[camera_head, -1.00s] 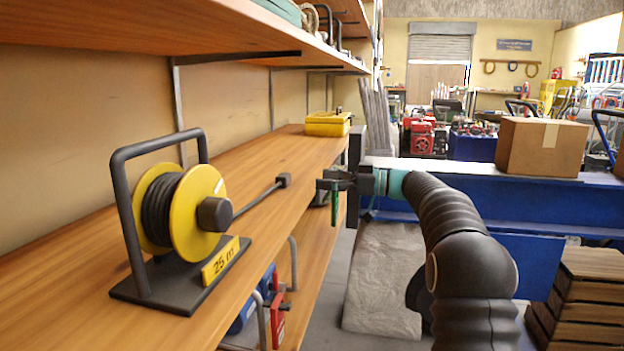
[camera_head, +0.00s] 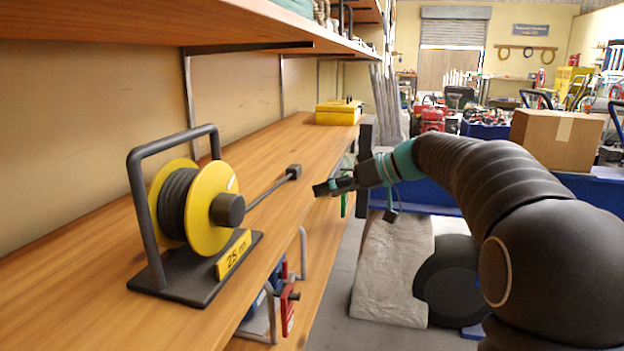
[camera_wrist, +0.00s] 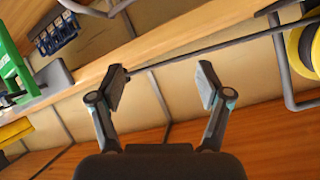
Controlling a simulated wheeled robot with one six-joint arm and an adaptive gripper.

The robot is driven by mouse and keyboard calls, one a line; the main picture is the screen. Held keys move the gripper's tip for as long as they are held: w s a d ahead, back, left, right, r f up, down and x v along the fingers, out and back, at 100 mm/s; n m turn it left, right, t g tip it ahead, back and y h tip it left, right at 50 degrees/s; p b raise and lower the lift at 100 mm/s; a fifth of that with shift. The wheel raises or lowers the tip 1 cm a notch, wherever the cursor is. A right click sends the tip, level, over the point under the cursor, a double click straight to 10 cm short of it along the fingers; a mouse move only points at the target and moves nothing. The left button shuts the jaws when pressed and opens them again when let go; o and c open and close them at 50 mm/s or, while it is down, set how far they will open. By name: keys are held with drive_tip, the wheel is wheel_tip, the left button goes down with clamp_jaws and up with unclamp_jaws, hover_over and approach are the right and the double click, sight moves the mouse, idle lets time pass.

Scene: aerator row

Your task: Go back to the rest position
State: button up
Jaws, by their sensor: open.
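My gripper (camera_head: 322,190) is in front of the wooden shelf's edge in the head view, just right of the end of the reel's dark rod. In the wrist view my gripper (camera_wrist: 160,85) shows two separated fingers with nothing between them. A yellow and black cable reel (camera_head: 208,208) marked 25 m stands upright on the wooden shelf (camera_head: 300,143); part of it also shows at the right of the wrist view (camera_wrist: 308,45). A thin dark rod (camera_head: 270,188) reaches from the reel towards my gripper.
A yellow case (camera_head: 338,112) lies further back on the shelf. An upper shelf (camera_head: 190,22) overhangs the left side. Red and blue tools (camera_head: 287,310) sit on the lower level. A cardboard box (camera_head: 556,138) stands at the right, and a wrapped grey bundle (camera_head: 392,270) is on the floor.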

drive_tip(key=s+d+f+m+h+p, duration=0.1)
drive_tip(key=s+d+f+m+h, duration=0.2)
drive_tip(key=s, duration=0.8)
drive_tip(key=s+d+f+m+h+p, duration=0.2)
drive_tip(key=s+d+f+m+h, duration=0.1)
drive_tip(key=s, duration=0.9)
drive_tip(key=s+d+f+m+t+h+p, duration=0.1)
drive_tip(key=s+d+f+m+h, duration=0.2)
drive_tip(key=s, duration=0.9)
wheel_tip(320, 180, down, 2)
drive_tip(key=d+h, duration=0.2)
drive_tip(key=shift+d+f+h+p, duration=0.25)
drive_tip(key=shift+h+p, duration=0.15)
